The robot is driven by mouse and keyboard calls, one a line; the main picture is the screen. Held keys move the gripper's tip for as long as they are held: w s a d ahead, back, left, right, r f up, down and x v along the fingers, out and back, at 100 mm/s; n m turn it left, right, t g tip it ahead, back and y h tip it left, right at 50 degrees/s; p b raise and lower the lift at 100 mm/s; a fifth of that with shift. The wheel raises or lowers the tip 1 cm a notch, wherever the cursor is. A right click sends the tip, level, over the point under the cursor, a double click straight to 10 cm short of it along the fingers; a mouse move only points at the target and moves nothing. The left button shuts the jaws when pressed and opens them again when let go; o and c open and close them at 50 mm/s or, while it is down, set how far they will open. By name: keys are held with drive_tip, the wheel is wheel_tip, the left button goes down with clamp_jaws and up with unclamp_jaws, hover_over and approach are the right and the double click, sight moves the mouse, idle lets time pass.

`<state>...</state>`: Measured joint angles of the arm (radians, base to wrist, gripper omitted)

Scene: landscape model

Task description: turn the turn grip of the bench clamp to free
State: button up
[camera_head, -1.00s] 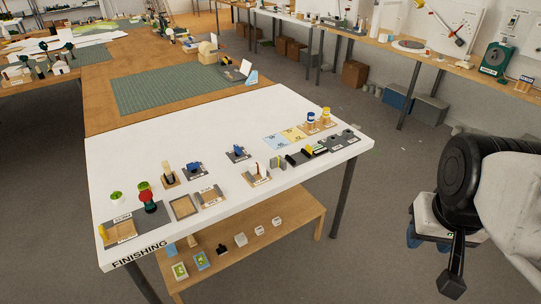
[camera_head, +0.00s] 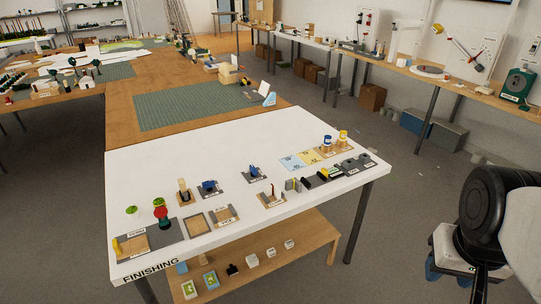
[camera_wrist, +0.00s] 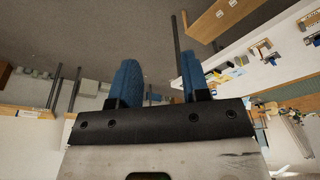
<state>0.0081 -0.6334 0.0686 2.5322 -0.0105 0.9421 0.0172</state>
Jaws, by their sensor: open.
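No bench clamp can be named for sure at this size. Two small blue devices on grey plates stand on the white finishing table: a left one (camera_head: 209,187) and a right one (camera_head: 253,171). Their turn grips and settings are too small to read. My gripper (camera_wrist: 158,80) shows in the wrist view with its two blue fingers apart and nothing between them. In the head view, it hangs at the right edge over the floor, clear of the table, partly hidden by my arm.
A lower wooden shelf (camera_head: 315,235) holds small boxes. A wall bench (camera_head: 463,88) runs along the right. Grey floor lies between.

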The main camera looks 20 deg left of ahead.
drive_tip(key=w+a+r+n, duration=0.1)
drive_tip(key=w+a+r, duration=0.15)
drive_tip(key=w, duration=0.65)
drive_tip(key=w+a+r+n, duration=0.15)
drive_tip(key=w+a, duration=0.25)
drive_tip(key=w, duration=0.5)
drive_tip(key=w+a+f+n+g, duration=0.1)
drive_tip(key=w+a, duration=0.5)
drive_tip(key=w, duration=0.3)
drive_tip(key=w+a+f+n, duration=0.1)
drive_tip(key=w+a, duration=0.5)
drive_tip(key=w, duration=0.3)
drive_tip(key=n+g, duration=0.2)
drive_tip(key=n, duration=0.3)
hover_over(253, 167)
drive_tip(key=f, duration=2.4)
drive_tip(key=shift+s+d+f, duration=0.15)
drive_tip(key=shift+d+f, duration=0.2)
drive_tip(key=shift+d, duration=0.05)
drive_tip(key=shift+a+f, duration=0.4)
